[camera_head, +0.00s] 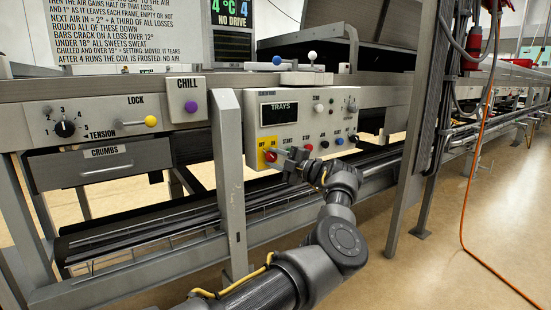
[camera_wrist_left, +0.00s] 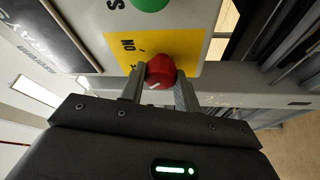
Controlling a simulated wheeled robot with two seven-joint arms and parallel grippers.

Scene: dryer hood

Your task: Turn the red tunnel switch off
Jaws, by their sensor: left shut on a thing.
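The red tunnel switch (camera_head: 271,155) is a red knob on a yellow plate marked OFF and ON, at the lower left of the trays control panel (camera_head: 330,120). In the left wrist view the red knob (camera_wrist_left: 160,71) sits between the two fingers, with the yellow plate (camera_wrist_left: 130,48) behind it. My left gripper (camera_head: 280,157) is at the knob and shut on it. The fingers cover the knob's sides, and I cannot tell its exact setting. My right gripper is not in view.
Other buttons and knobs, including a green start button (camera_wrist_left: 150,3), are close by on the same panel. A grey upright post (camera_head: 229,180) stands just left of the panel. A lock panel (camera_head: 110,119) and crumbs drawer (camera_head: 100,163) are farther left. Open floor lies at right.

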